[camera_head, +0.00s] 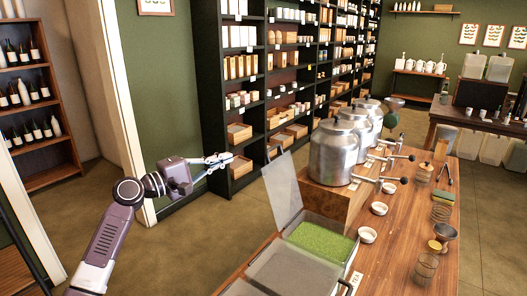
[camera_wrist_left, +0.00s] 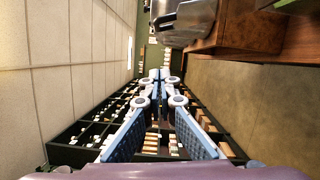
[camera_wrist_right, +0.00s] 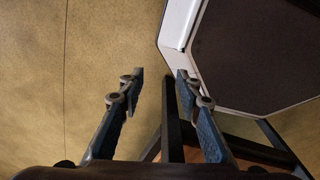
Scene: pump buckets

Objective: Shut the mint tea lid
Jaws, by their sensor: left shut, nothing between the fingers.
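A clear lid (camera_head: 282,191) stands raised, hinged at the left edge of a bin of green leaves (camera_head: 322,240) on the wooden counter. The leaves look like the mint tea, but I cannot read a label naming it. My left gripper (camera_head: 228,158) is in the air to the left of the raised lid, apart from it. In the left wrist view its fingers (camera_wrist_left: 161,78) meet at the tips, with nothing between them. My right gripper (camera_wrist_right: 160,78) is open and empty in the right wrist view; it is not visible in the head view.
A bin with its lid down (camera_head: 290,270) is in front of the open one. Metal urns (camera_head: 339,152) stand on a wooden block behind it. Open floor lies left of the counter.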

